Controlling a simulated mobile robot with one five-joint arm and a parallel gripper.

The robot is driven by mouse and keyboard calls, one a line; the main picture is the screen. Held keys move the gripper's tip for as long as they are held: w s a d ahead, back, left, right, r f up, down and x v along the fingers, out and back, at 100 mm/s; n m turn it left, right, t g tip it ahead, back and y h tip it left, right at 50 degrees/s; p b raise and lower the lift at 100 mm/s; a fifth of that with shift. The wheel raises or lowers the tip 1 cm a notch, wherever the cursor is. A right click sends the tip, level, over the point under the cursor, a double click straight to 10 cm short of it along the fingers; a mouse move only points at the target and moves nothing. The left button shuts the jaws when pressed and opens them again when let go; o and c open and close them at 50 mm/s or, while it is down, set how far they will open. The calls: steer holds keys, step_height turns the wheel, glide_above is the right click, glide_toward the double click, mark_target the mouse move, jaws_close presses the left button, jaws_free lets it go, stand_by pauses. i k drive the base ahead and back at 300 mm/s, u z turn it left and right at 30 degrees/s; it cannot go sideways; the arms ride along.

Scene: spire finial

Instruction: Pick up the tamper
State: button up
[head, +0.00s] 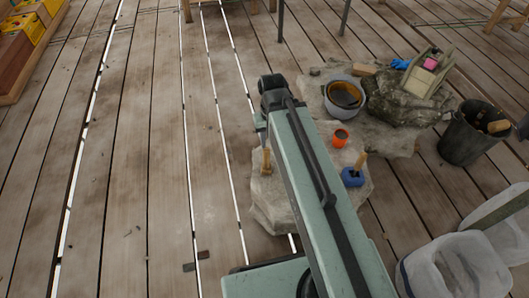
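A small blue block with an upright wooden handle (353,177) stands on a pale stone slab, just right of my arm. A second wooden-handled piece (266,162) shows on the slab's left side, partly cut off by my arm. I cannot tell for sure which of the two is the tamper. My pale green arm reaches up the middle of the view, over the slab.
The stone slab (272,205) also bears an orange cup (340,137) and a grey bowl (358,110). A dark rock (405,108) with a pale tray stands behind. A dark bucket (463,143) and white sacks (455,270) are at right. The plank floor (140,150) is clear at left.

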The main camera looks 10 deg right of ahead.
mark_target(266, 167)
steer(key=z, duration=0.4)
steer(key=k, duration=1)
steer(key=u, duration=0.4)
